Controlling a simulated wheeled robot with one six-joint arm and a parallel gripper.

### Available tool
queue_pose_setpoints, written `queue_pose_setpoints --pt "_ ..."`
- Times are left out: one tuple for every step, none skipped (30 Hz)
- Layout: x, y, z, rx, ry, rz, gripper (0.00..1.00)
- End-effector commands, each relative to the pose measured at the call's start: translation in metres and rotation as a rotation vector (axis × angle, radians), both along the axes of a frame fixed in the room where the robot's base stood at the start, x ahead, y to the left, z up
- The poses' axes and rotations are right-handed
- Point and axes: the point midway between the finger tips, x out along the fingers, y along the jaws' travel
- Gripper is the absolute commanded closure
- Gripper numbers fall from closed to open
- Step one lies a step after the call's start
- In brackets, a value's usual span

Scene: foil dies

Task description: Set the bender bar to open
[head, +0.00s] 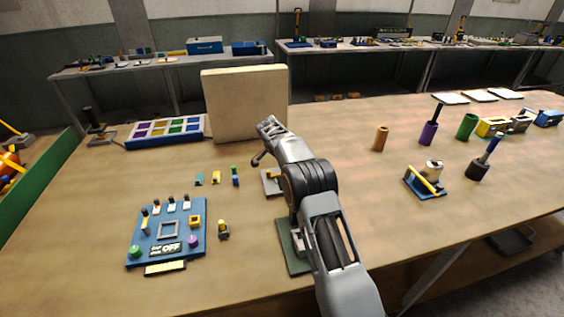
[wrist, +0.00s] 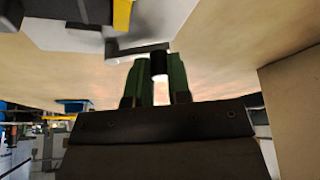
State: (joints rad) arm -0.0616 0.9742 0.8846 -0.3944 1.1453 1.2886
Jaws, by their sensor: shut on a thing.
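The bender is a small grey plate (head: 268,184) with a yellow part on it, on the table just left of my arm in the head view. In the wrist view its yellow part (wrist: 122,14) shows at the top edge. A grey bar (wrist: 130,51) runs from it to a black grip (wrist: 159,62). My gripper (wrist: 158,78) has its two green fingers on either side of the black grip and is shut on it. In the head view my arm hides part of the bender, and the fingers are hard to make out.
A cream block (head: 245,104) stands behind my gripper. A blue panel (head: 140,253) with small levers and an OFF sign lies at the left front. A blue tray (head: 160,142) of coloured squares is at the back left. Several cylinders and small devices stand to the right.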

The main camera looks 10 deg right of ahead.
Motion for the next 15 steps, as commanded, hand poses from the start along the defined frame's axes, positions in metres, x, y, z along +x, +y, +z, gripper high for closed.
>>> queue_pose_setpoints --pt "0.002 -0.002 0.003 0.001 0.0 -0.042 1.0" --pt "0.002 -0.003 0.003 0.0 0.001 -0.071 1.0" --pt "0.003 -0.005 0.003 0.0 0.0 -0.106 1.0" --pt "0.004 -0.006 0.003 0.0 0.001 -0.134 1.0" --pt "0.004 -0.007 0.004 0.0 0.001 -0.16 1.0" --pt "0.005 -0.009 0.004 0.0 0.002 -0.192 1.0" --pt "0.005 -0.01 0.004 0.0 0.0 -0.218 1.0" --pt "0.005 -0.011 0.004 0.0 0.002 -0.241 1.0" --pt "0.006 -0.013 0.004 0.0 0.001 -0.271 1.0" --pt "0.006 -0.014 0.005 0.0 0.002 -0.294 1.0" --pt "0.006 -0.015 0.004 0.001 0.001 -0.314 1.0" --pt "0.006 -0.016 0.004 0.0 0.002 -0.338 1.0" --pt "0.007 -0.017 0.004 0.001 0.001 -0.355 1.0" --pt "0.007 -0.017 0.004 0.001 0.0 -0.37 1.0" --pt "0.007 -0.018 0.003 0.0 0.001 -0.388 1.0"
